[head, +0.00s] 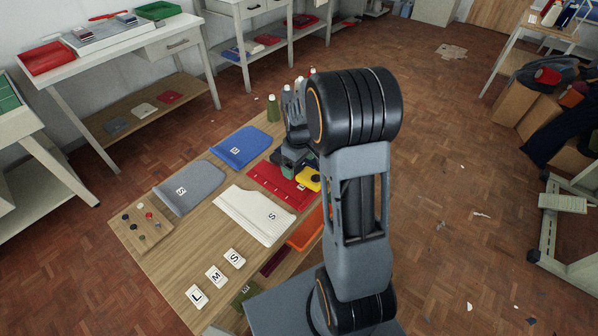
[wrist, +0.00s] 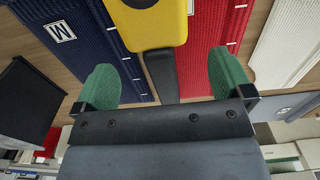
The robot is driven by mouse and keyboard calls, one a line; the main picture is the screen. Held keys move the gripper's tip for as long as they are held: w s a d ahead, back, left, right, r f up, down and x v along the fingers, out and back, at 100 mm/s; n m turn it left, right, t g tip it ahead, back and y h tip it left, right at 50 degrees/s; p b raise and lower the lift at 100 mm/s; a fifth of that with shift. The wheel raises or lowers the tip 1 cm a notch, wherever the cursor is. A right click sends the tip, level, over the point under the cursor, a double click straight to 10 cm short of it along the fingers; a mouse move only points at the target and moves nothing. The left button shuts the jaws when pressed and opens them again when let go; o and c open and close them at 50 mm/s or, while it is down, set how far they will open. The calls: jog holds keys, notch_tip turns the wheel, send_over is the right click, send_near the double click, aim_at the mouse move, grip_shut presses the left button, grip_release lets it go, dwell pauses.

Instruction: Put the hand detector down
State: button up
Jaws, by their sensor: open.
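The hand detector has a yellow head (head: 308,180) and appears to lie on the red knitted piece (head: 272,184) on the wooden table. In the wrist view its yellow head (wrist: 152,26) is at the top and its black handle (wrist: 161,75) runs down toward the gripper. My gripper (wrist: 165,82) is open, with green fingers either side of the handle and a visible gap on each side. In the head view my arm hides part of the gripper and of the detector.
A white piece (head: 258,214), a grey piece (head: 190,187) and a blue piece (head: 240,147) lie on the table. Letter cards (head: 216,275) lie at the near left, by a button board (head: 143,222). Bottles (head: 273,108) stand at the far end.

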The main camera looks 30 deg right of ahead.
aim_at(299, 168)
jog(key=shift+f, duration=1.55)
jog(key=shift+c, duration=0.4)
jog(key=shift+d+r, duration=0.1)
jog(key=c, duration=1.1)
